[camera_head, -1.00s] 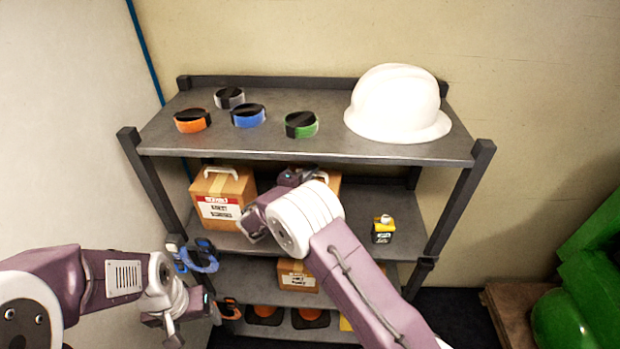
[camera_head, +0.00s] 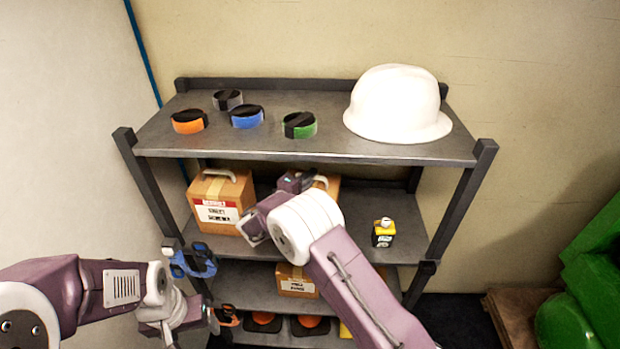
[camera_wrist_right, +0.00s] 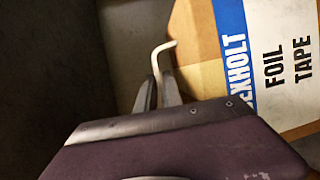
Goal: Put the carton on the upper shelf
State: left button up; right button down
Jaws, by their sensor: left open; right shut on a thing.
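My right gripper (camera_head: 312,180) is shut on the white handle (camera_wrist_right: 155,68) of a brown carton (camera_wrist_right: 209,80) lettered FOIL TAPE with a blue band. In the head view my right arm hides most of this carton (camera_head: 330,186), at the middle shelf. I cannot tell whether it rests on the shelf. My left gripper (camera_head: 208,319) is open and empty, low at the left near the shelf unit's front. The upper shelf (camera_head: 330,146) carries several tape rolls and a white hard hat (camera_head: 398,105).
Orange (camera_head: 189,122), blue (camera_head: 247,117), green (camera_head: 300,126) and grey (camera_head: 228,100) rolls stand on the upper shelf's left half. A red-labelled carton (camera_head: 217,212) and yellow-black box (camera_head: 384,234) share the middle shelf. A blue clamp (camera_head: 195,261) is at the left post.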

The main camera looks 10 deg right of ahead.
jog(key=shift+s+f+b, duration=0.1)
jog(key=shift+f+b, duration=0.25)
jog(key=shift+b, duration=0.35)
jog(key=c, duration=1.4)
grip_release()
jog(key=shift+f, duration=0.15)
jog(key=b+v, duration=0.1)
jog(key=v, duration=0.8)
jog(key=shift+b, duration=0.3)
